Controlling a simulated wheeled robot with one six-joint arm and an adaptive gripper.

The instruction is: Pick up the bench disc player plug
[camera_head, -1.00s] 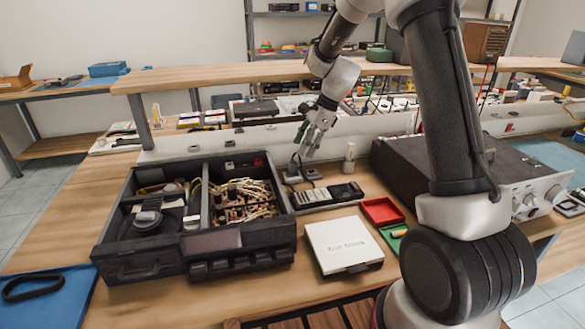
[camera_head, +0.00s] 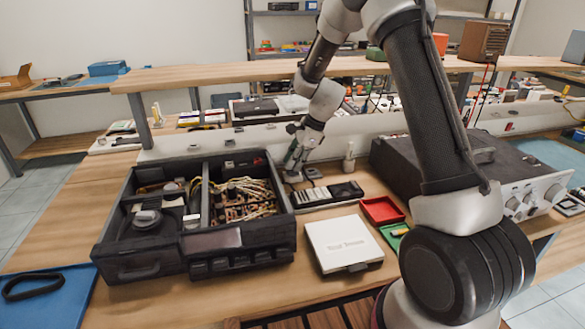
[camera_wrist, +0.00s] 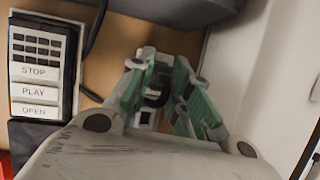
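A dark, curved plug-like piece (camera_wrist: 157,97) shows between the green-padded fingers of my gripper (camera_wrist: 163,78) in the wrist view. The fingers stand apart on either side of it, and I cannot tell whether they touch it. A small pale block with a dark spot (camera_wrist: 145,117) lies just below it. In the head view my gripper (camera_head: 293,170) points down close to the bench, behind a dark key panel (camera_head: 330,194). That panel (camera_wrist: 40,72) has STOP, PLAY and OPEN keys in the wrist view. The plug is hidden behind my gripper in the head view.
An open black case of electronics (camera_head: 140,262) stands left of my gripper. A white box (camera_head: 343,243), a red tray (camera_head: 381,211) and a large dark device with knobs (camera_head: 440,165) stand to the right. A small upright cylinder (camera_head: 349,157) is close by. A dark cable (camera_wrist: 92,40) runs beside the panel.

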